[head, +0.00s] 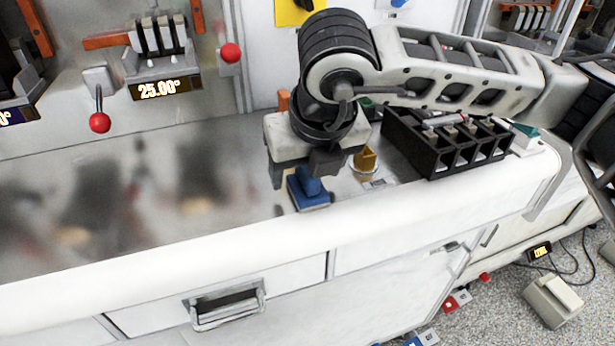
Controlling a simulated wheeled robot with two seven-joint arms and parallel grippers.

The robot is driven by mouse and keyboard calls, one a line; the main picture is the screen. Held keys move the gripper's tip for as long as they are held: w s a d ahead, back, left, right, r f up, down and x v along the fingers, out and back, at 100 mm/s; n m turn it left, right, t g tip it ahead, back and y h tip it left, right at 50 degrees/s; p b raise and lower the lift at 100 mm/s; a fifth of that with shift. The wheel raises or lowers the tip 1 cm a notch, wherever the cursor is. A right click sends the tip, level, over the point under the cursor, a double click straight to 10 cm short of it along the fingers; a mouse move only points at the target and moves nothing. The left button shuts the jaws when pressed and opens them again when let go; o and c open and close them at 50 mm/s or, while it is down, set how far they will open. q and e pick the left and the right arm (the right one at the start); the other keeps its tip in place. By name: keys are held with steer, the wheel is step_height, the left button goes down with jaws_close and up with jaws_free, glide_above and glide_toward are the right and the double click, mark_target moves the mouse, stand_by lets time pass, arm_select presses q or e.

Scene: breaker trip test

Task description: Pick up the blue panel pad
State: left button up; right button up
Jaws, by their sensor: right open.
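The blue panel pad (312,201) sits on the grey metal worktop near its front edge, with a raised blue grip on top. My right gripper (300,173) reaches down over it from the right, open. One finger is at the left of the pad and the other is in front of its upper part, hiding some of it. I cannot tell whether the fingers touch it. My left gripper is not in view.
A black compartment rack (450,140) is further right. Breakers with a 25.00° display (158,89) and red-knobbed levers (100,122) line the back panel. The worktop's left is clear.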

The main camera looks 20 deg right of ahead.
steer(key=shift+w+f, duration=0.3)
steer(key=shift+f, duration=0.35)
steer(key=c, duration=1.1)
steer(key=shift+r, duration=0.2)
steer(key=shift+r, duration=0.25)
step_height(320, 180, up, 3)
steer(key=shift+s+f+b, duration=0.1)
steer(key=shift+f+b, duration=0.1)
steer(key=shift+b, duration=0.35)
steer(key=s+r, duration=0.3)
steer(key=s, duration=0.1)
steer(key=s+a+r+b, duration=0.1)
steer(key=s+r, duration=0.2)
steer(key=s, duration=0.2)
steer(key=s+a+r, duration=0.1)
steer(key=s+r, duration=0.2)
steer(key=s, duration=0.1)
steer(key=shift+s+r, duration=0.3)
steer(key=shift+s, duration=0.1)
